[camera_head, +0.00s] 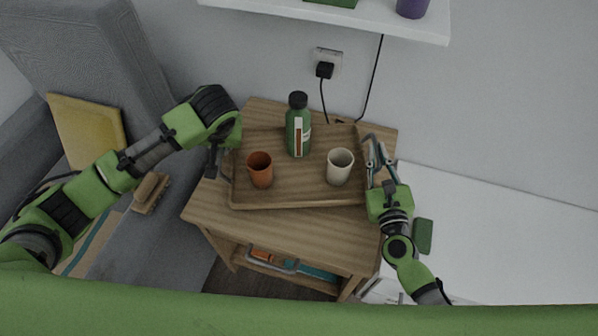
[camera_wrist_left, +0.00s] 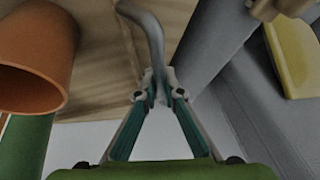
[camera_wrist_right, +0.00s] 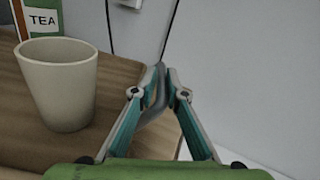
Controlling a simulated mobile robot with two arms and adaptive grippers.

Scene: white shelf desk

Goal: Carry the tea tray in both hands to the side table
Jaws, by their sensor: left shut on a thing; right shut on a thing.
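The wooden tea tray (camera_head: 300,199) is at the wooden side table (camera_head: 215,212), over its top; I cannot tell whether it touches the top. On the tray stand a green bottle (camera_head: 298,132) with a dark cap, an orange cup (camera_head: 260,170) and a cream cup (camera_head: 339,167), all upright. The bottle's label in the right wrist view reads "TEA". My left gripper (camera_wrist_left: 160,88) is shut on the tray's grey left handle (camera_wrist_left: 150,35). My right gripper (camera_wrist_right: 159,86) is shut on the tray's right handle (camera_wrist_right: 155,100). In the head view my left fingertips are partly hidden.
A grey sofa (camera_head: 150,245) with a yellow cushion (camera_head: 87,132) is at the left. A white surface (camera_head: 500,230) lies to the right. A wall socket with a black plug (camera_head: 324,70) and cables is behind the table. A white shelf (camera_head: 375,22) hangs above.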

